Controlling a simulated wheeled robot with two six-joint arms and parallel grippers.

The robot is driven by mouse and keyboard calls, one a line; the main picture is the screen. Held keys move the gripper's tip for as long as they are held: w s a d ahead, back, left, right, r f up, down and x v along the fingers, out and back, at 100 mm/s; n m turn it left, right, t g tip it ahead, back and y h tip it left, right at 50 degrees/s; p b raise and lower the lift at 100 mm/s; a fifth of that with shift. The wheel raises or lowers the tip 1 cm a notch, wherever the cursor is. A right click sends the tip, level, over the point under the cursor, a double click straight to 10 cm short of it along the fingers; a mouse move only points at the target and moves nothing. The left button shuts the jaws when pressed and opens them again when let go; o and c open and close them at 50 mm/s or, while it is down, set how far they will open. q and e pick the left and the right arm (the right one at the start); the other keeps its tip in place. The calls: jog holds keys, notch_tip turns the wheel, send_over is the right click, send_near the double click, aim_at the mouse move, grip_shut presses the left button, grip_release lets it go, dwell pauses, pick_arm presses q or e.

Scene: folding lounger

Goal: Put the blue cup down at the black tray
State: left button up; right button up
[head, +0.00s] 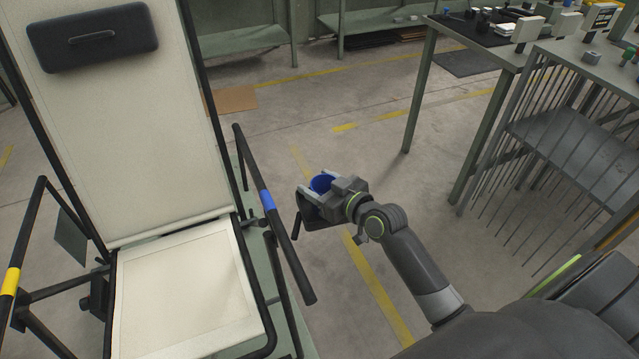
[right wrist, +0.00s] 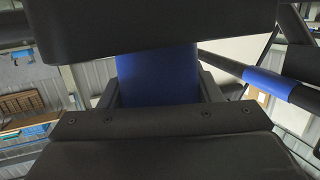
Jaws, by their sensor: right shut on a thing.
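The blue cup (head: 320,183) is in my right gripper (head: 314,198), which is shut on it in mid-air, just right of the lounger's right armrest. In the right wrist view the blue cup (right wrist: 158,72) fills the gap between the dark fingers, and its ends are hidden. I cannot clearly make out the black tray. A flat black surface (head: 474,33) lies on the bench at the upper right, and I cannot tell whether it is the tray. My left gripper is not in view.
The cream lounger (head: 120,110) stands at the left. Its black armrest with a blue band (head: 267,200) is close to my right gripper and also shows in the right wrist view (right wrist: 270,84). A wire-sided rack (head: 560,130) stands at the right. The floor between is clear.

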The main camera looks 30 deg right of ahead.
jog(key=o, duration=1)
jog(key=v, duration=1.7)
jog(key=shift+s+r+p, duration=0.1)
jog(key=shift+s+p, duration=0.1)
jog(key=shift+p, duration=0.15)
